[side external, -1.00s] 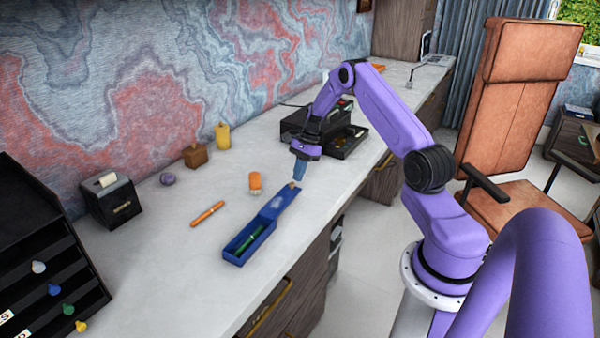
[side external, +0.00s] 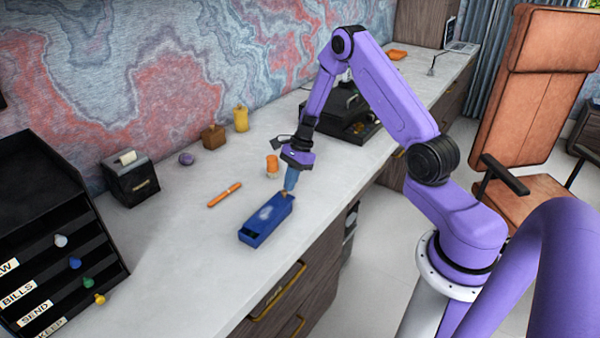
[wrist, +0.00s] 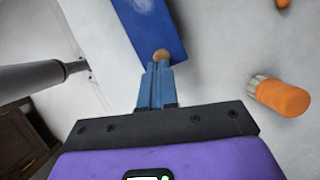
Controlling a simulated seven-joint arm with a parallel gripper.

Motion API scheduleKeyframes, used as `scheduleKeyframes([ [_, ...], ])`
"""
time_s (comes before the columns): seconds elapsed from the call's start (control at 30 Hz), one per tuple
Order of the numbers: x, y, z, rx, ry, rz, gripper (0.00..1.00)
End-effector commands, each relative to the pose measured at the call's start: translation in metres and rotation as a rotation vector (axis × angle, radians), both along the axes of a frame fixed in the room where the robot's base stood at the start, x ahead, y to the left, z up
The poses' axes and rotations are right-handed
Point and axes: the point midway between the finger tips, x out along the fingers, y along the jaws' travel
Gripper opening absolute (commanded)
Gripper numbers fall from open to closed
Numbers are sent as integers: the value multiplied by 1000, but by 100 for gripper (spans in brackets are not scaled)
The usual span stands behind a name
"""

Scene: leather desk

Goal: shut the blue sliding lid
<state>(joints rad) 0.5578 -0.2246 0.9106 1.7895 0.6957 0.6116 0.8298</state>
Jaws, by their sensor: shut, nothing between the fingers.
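The blue box (side external: 249,236) lies on the desk near its front edge. Its blue sliding lid (side external: 272,212) covers most of it; a small dark opening shows at the near left end. The lid also shows in the wrist view (wrist: 152,25), with a round tan knob (wrist: 161,55) at its end. My gripper (side external: 289,190) is shut, its blue fingers pointing down at the lid's far end. In the wrist view its fingertips (wrist: 158,68) are right at the knob, with nothing held between them. Whether they touch the knob is hard to tell.
An orange pen (side external: 225,195) lies left of the box. A black organiser (side external: 350,110) stands farther back, and a black letter rack (side external: 60,235) at the left. The desk between rack and box is clear.

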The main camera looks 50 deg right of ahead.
Motion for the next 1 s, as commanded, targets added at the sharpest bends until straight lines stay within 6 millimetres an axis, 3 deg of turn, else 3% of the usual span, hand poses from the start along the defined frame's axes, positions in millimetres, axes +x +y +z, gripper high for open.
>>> scheduleKeyframes([
  [0.2,-1,16,-1,-1,1,-1,0],
  [0.63,-1,16,-1,-1,1,-1,0],
  [0.77,-3,8,-1,-1,1,-2,0],
  [0.97,-9,-25,0,0,0,-8,0],
  [1.0,-9,-27,9,-1,-5,-2,0],
])
